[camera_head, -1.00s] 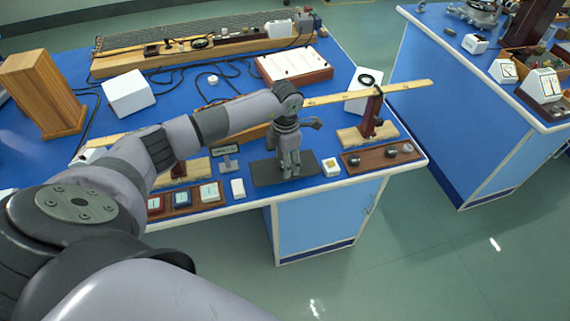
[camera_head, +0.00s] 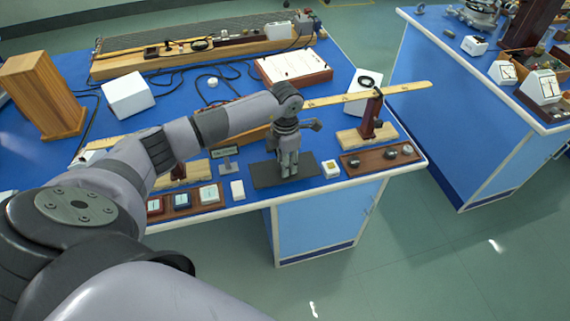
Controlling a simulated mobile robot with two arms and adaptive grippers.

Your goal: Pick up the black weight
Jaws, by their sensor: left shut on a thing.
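My left gripper (camera_head: 289,170) points straight down over a dark mat (camera_head: 262,176) near the front edge of the blue bench. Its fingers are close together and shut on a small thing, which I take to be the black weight. The weight itself is hidden by the fingers and blends with the dark mat. I cannot tell whether it touches the mat. My right gripper is not in view.
A brown tray (camera_head: 371,163) with small metal pieces lies farther right. A wooden stand (camera_head: 352,137) carries a long ruler beam (camera_head: 408,87). A white block (camera_head: 237,190) stands left of the mat.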

